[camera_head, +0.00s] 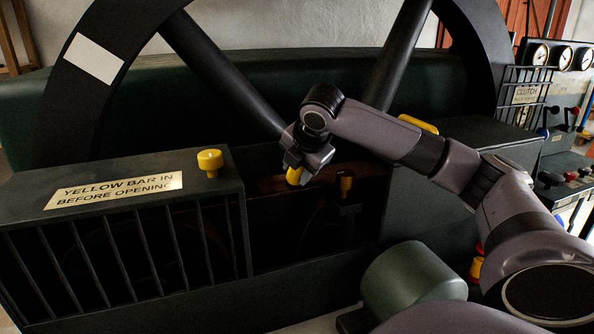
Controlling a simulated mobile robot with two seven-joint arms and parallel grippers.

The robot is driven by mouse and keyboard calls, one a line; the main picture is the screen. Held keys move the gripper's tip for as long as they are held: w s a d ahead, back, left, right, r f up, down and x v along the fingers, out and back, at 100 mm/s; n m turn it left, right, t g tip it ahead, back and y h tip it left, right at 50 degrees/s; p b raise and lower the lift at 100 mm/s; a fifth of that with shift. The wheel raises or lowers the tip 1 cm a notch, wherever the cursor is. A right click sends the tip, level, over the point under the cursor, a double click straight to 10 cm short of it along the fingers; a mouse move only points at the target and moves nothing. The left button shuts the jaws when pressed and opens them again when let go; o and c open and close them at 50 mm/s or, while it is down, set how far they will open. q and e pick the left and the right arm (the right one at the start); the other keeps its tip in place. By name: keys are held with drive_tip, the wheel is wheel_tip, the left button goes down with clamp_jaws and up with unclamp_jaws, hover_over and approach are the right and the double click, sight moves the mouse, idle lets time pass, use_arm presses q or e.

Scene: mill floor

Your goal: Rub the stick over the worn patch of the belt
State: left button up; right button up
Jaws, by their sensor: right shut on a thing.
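My right gripper (304,169) is in the middle of the view, pointing down over the dark opening beside the slatted guard. It is shut on a short yellow stick (294,176), whose lower part shows below the fingers. A brown band that looks like the belt (268,185) runs inside the opening, just behind and beside the stick. I cannot tell whether the stick touches it. The worn patch cannot be made out in the shadow and behind the gripper. My left gripper is not in view.
The slatted guard (120,240) with a yellow knob (209,160) and a label stands left of the opening. A small brown-orange fitting (345,184) is close right of the gripper. The big spoked wheel (220,75) rises behind. A yellow bar (418,124) lies behind my right arm.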

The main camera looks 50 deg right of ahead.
drive_tip(key=shift+w+d+f, duration=0.1)
drive_tip(key=shift+w+d, duration=0.4)
drive_tip(key=shift+w, duration=0.5)
drive_tip(key=shift+w+d+r, duration=0.1)
drive_tip(key=shift+w+d, duration=0.45)
drive_tip(key=shift+w, duration=0.4)
drive_tip(key=shift+w+d+f, duration=0.1)
drive_tip(key=shift+w+d, duration=0.4)
drive_tip(key=shift+w, duration=0.5)
wheel_tip(320, 180, up, 6)
drive_tip(key=shift+r, duration=1.55)
